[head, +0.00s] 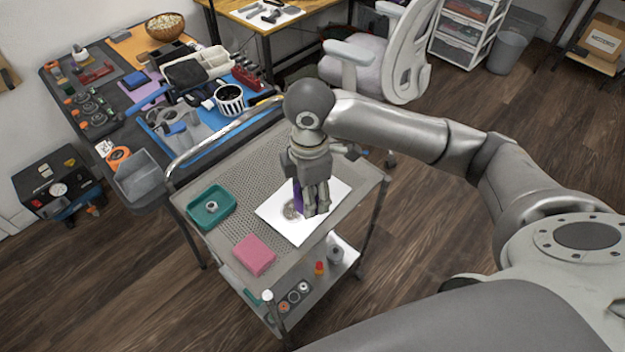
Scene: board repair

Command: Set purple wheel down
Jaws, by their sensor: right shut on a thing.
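My right gripper (316,203) points down over the white sheet (288,233) on the cart's top shelf. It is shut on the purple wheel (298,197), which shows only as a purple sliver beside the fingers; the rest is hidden. I cannot tell whether the wheel touches the sheet. A round grey part or mark (291,210) shows on the sheet just left of the fingers. My left gripper is not in view.
The cart's perforated top (225,165) also holds a teal tray (211,212) with a small round part inside and a pink block (254,255). A cluttered workbench (120,120) stands behind left. A chair (385,70) stands behind the cart.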

